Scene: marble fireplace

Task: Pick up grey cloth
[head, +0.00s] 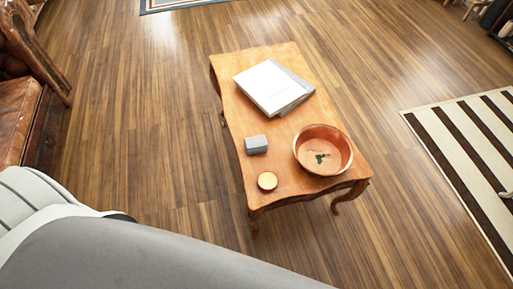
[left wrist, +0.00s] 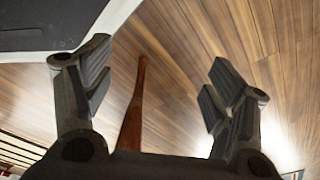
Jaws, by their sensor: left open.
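A small grey folded block (head: 256,144), which looks like the grey cloth, lies on the left side of a wooden table (head: 262,100) in the head view. My left gripper (left wrist: 162,78) shows in the left wrist view with its two fingers wide apart and nothing between the tips. The cloth is not seen in that view, and the left gripper does not show in the head view. My right gripper is in neither view.
On the table are a reddish bowl (head: 339,158) with small dark bits, a round pale-topped item (head: 267,181) and stacked white and grey flat items (head: 268,86). A striped rug (head: 470,150) lies right; a brown leather chair (head: 18,115) stands left. Wooden floor around the table is clear.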

